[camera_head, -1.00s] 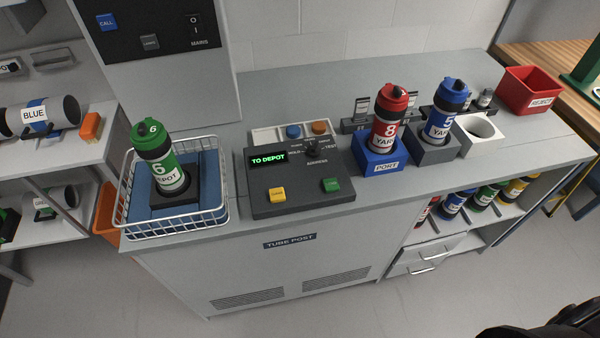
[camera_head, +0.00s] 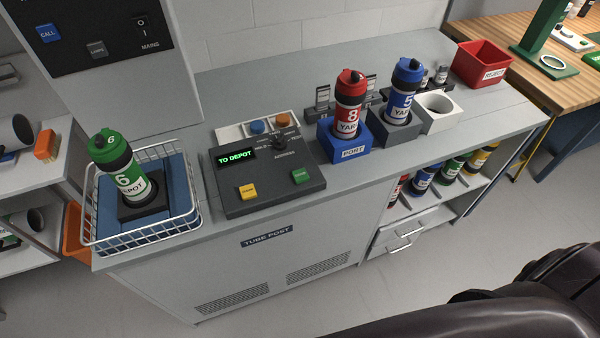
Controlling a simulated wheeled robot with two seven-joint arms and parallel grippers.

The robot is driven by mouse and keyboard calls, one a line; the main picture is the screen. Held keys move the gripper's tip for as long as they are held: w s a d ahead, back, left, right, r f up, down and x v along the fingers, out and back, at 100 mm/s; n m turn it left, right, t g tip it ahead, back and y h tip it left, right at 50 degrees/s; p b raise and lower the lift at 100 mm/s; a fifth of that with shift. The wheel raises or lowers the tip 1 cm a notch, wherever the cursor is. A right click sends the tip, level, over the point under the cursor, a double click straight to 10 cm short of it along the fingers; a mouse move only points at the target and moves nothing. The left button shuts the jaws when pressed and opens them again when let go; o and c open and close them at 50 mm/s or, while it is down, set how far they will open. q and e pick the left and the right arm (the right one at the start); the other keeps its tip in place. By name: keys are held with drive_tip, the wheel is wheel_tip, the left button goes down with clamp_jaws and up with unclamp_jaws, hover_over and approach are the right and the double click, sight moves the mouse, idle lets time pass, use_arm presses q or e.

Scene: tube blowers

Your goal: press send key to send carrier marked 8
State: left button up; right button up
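The red carrier marked 8 (camera_head: 349,103) stands upright in the blue holder labelled PORT (camera_head: 343,141). Its label appears to read YARD. The dark console (camera_head: 264,199) stands left of it, and its display (camera_head: 236,158) reads TO DEPOT in green. A yellow key (camera_head: 247,192) and a green key (camera_head: 300,176) are on the console's front part; their small lettering is too blurred to read. Neither gripper shows; only a dark part that seems to be my arm shows at the lower right.
A green carrier marked 6 (camera_head: 117,170) stands in the wire basket (camera_head: 192,219) at left. A blue carrier marked 5 (camera_head: 402,90) stands in a grey holder (camera_head: 393,134). A white holder (camera_head: 447,121) is empty. A red REJECT bin (camera_head: 482,66) is at the back right.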

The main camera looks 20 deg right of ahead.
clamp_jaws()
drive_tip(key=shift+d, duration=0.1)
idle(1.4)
